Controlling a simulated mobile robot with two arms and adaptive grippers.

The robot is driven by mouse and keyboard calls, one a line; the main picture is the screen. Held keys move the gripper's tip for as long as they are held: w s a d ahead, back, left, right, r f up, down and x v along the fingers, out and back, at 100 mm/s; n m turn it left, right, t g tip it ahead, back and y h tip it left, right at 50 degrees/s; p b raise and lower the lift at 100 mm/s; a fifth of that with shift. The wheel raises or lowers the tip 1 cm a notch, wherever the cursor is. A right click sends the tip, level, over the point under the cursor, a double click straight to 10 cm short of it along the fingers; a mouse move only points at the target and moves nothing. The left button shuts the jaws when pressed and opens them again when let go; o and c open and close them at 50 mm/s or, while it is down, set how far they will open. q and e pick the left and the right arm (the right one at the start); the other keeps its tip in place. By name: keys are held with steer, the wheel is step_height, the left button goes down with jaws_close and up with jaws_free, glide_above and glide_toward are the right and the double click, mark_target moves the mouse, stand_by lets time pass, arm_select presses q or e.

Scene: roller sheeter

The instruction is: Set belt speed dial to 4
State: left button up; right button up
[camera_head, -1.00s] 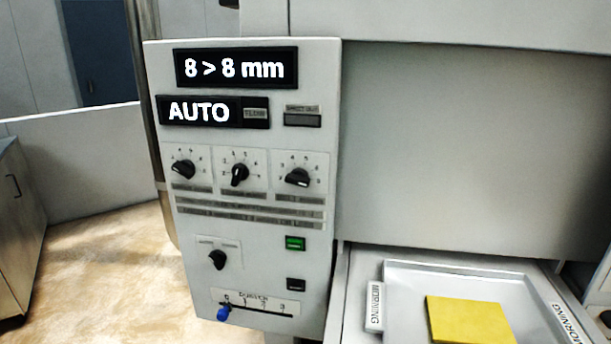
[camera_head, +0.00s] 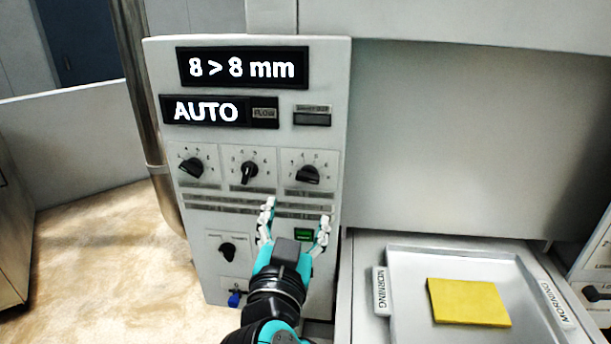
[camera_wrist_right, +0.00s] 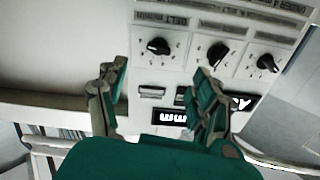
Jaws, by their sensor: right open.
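A grey control panel (camera_head: 270,136) has a row of three black dials. They are the left dial (camera_head: 191,167), the middle dial (camera_head: 249,173) and the right dial (camera_head: 308,175), each inside a numbered scale. Their name labels are too small to read, so I cannot tell which is belt speed. My right gripper (camera_head: 297,212) is open and empty, in front of the panel just below the middle and right dials. In the right wrist view the panel appears upside down; the right dial (camera_wrist_right: 158,46) shows between the open fingers (camera_wrist_right: 160,72). My left gripper is out of view.
Two displays read "8 > 8 mm" (camera_head: 243,68) and "AUTO" (camera_head: 206,112). Below are a lone knob (camera_head: 227,251), a green button (camera_head: 303,235) and a blue slider knob (camera_head: 234,299), partly behind my arm. A tray (camera_head: 405,262) with a yellow slab (camera_head: 468,302) lies at right.

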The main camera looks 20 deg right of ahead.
mark_target(307, 182)
steer(key=p+x, duration=0.3)
steer(key=x, duration=0.7)
steer(key=shift+w+d+r, duration=0.1)
steer(key=shift+d, duration=0.1)
steer(key=shift+p+x, duration=0.4)
steer(key=shift+x, duration=0.4)
steer(key=c, duration=1.2)
